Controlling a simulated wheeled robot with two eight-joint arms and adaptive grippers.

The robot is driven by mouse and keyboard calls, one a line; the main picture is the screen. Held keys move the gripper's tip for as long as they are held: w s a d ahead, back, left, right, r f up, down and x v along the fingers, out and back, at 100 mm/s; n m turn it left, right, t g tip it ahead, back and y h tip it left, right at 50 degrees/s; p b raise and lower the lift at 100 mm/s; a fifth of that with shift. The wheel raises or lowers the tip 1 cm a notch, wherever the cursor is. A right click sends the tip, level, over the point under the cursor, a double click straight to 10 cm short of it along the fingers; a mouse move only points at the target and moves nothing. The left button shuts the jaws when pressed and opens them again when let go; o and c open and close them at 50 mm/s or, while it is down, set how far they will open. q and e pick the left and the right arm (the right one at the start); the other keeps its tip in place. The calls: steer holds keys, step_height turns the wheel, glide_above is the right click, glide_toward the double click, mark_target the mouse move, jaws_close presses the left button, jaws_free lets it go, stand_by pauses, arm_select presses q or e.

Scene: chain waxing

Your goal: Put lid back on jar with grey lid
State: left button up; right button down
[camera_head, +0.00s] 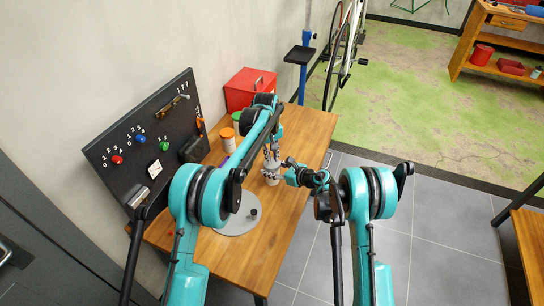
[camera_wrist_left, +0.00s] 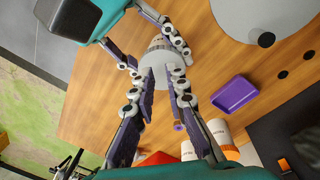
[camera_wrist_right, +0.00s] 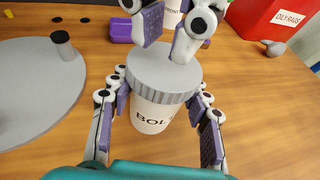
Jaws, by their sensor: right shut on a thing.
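The white jar (camera_wrist_right: 152,122), with partly covered "BOL..." lettering, stands upright on the wooden table. Its grey lid (camera_wrist_right: 160,75) sits over the mouth and looks level in the right wrist view; I cannot tell if it is fully seated. My right gripper (camera_wrist_right: 160,100) is shut on the jar from both sides, near the lid's rim. My left gripper (camera_wrist_left: 161,72) is over the lid, its fingertips a little apart with nothing gripped between them. One left finger partly hides the lid's far edge in the right wrist view. The jar is small in the head view (camera_head: 272,180).
A round grey plate (camera_head: 236,222) with a small dark knob lies beside the jar. A purple tray (camera_wrist_left: 235,95) and orange-lidded white jars (camera_wrist_left: 220,135) are nearby. A red box (camera_head: 250,88) stands at the back.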

arm_select(q)
steer(key=shift+f, duration=0.2)
steer(key=shift+w+f, duration=0.1)
steer(key=shift+f, duration=0.65)
steer(key=shift+a+r, duration=0.1)
steer(key=shift+r, duration=1.85)
arm_select(e)
steer(key=c, duration=0.6)
jaws_free()
steer(key=shift+c, duration=0.2)
steer(key=shift+d, duration=0.1)
steer(key=v, duration=1.2)
